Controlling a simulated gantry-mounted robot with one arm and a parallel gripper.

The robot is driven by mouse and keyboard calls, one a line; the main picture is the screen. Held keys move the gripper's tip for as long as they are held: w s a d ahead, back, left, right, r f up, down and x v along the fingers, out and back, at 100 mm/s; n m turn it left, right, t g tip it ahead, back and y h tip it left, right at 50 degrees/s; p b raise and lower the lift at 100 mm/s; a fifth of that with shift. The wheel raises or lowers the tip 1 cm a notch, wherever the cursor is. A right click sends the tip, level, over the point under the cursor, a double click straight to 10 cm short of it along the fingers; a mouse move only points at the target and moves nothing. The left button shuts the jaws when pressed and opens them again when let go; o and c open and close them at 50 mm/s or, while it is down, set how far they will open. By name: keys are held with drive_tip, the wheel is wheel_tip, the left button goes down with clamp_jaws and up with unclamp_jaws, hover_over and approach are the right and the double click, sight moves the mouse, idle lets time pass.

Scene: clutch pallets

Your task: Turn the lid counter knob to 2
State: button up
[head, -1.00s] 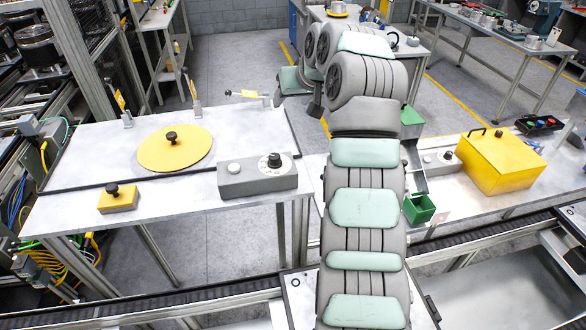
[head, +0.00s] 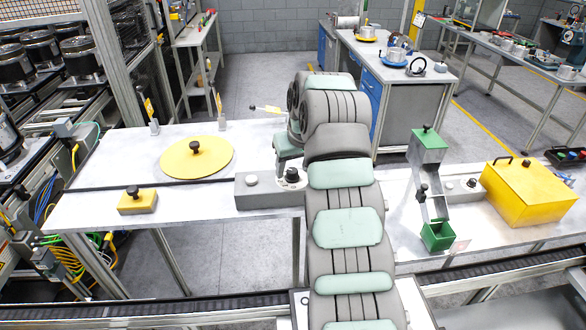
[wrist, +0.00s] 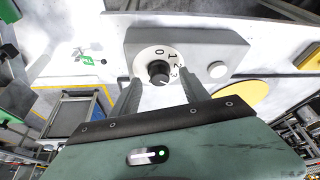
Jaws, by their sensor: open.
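The black knob (head: 292,176) sits on the right part of a grey control box (head: 250,189) on the left table. In the wrist view the knob (wrist: 159,73) stands on a white dial marked 0, 1, 2 and 3. I cannot tell for sure which number it points to. My gripper (wrist: 160,92) is open, its two fingers apart on either side of the knob's near edge in the picture. It does not visibly touch the knob. In the head view the gripper is close to the box, with its fingers not clearly visible.
A white button (head: 252,181) is on the same box. A yellow disc lid (head: 180,165) with a black handle and a yellow block (head: 137,204) lie to the left. A green dispenser (head: 428,150) and a yellow box (head: 525,195) stand on the right.

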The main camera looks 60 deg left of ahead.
drive_tip(key=shift+a+f, duration=0.2)
drive_tip(key=shift+f, duration=0.45)
drive_tip(key=shift+c, duration=0.5)
clamp_jaws()
